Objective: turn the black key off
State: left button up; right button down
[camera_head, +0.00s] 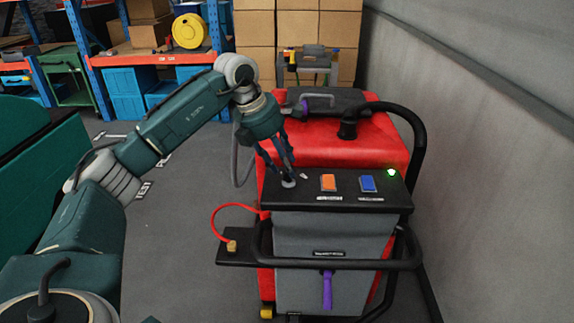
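The scrubber's black control panel (340,190) tops the grey front of the red machine. My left gripper (287,177) points down at the left end of this panel, its fingers close together over a small round grey switch base (289,183). The black key itself cannot be made out among the dark fingers, so I cannot tell whether they grip it or which way it is turned. A small white mark (305,176) lies just right of the fingers. A green light (392,172) glows at the panel's right end. My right gripper is not in view.
An orange switch (328,183) and a blue switch (367,184) sit on the panel right of the gripper. A black hose (414,135) and a front bar (340,264) surround the machine. A wall (490,170) stands close on the right.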

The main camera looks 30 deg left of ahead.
pick_arm(q)
jog(key=shift+x, duration=1.2)
grip_shut()
jog(key=shift+n, duration=0.3)
jog(key=n+y, duration=0.1)
jog(key=n, duration=0.2)
jog(key=n+y+b, duration=0.1)
jog(key=n, duration=0.1)
jog(key=shift+s+d+n+t+y, duration=0.1)
jog(key=shift+d+n+t+y, duration=0.05)
jog(key=shift+n+t+y, duration=0.2)
jog(key=n+y+b, duration=0.1)
jog(key=n, duration=0.1)
jog(key=n+y, duration=0.1)
jog(key=n, duration=0.2)
jog(key=shift+s+r+n+b, duration=0.1)
jog(key=shift+r+n+b, duration=0.05)
jog(key=shift+n+b, duration=0.15)
